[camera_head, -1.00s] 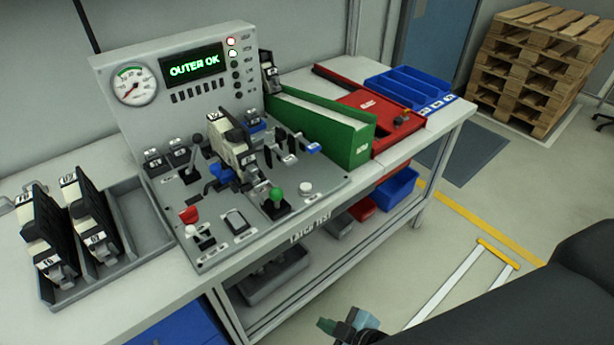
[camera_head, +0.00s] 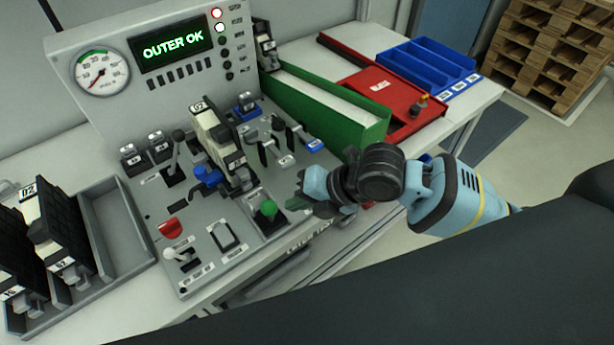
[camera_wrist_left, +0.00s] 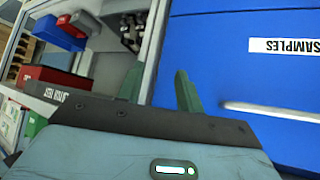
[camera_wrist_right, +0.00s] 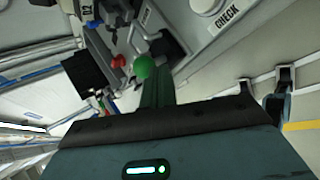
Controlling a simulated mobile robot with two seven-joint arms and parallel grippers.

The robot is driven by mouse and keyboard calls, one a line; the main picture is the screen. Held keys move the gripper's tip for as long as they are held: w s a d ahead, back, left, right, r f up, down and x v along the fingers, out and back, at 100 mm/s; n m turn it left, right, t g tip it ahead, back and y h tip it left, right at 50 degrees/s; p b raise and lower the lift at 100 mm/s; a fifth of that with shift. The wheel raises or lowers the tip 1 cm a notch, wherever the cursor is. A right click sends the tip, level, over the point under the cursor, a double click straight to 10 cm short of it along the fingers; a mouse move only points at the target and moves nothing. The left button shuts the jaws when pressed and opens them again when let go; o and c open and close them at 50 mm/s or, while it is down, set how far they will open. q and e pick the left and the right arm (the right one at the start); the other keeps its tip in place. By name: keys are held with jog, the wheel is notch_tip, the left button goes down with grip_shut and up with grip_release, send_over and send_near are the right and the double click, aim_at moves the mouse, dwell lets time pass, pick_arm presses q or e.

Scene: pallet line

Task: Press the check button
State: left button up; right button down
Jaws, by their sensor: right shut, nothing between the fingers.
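The white round check button (camera_wrist_right: 205,5) is at the top edge of the right wrist view, beside its CHECK label (camera_wrist_right: 227,17). In the head view my right gripper and wrist hide it. My right gripper (camera_head: 297,203) is over the panel's front right corner, just right of the green ball knob (camera_head: 267,208). Its green fingers (camera_wrist_right: 157,92) are shut and empty; I cannot tell their height above the panel. The grey panel (camera_head: 150,203) has a display (camera_head: 172,49) reading OUTER OK. My left gripper (camera_wrist_left: 158,90) is open and empty near a blue SAMPLES front (camera_wrist_left: 240,75).
A clamped part (camera_head: 215,140) and several levers stand on the panel left of my right gripper. A green box (camera_head: 345,140), a red tray (camera_head: 400,125) and a blue bin (camera_head: 420,62) are to the right. A grey tray (camera_head: 120,230) holds dark parts at left.

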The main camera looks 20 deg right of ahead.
pick_arm(q)
jog(key=shift+w, duration=0.15)
pick_arm(e)
jog(key=w+d+r+n, duration=0.4)
jog(key=w+r+n, duration=0.2)
jog(key=shift+d, duration=0.2)
pick_arm(q)
jog(key=shift+d, duration=0.1)
pick_arm(e)
jog(key=shift+f, duration=0.1)
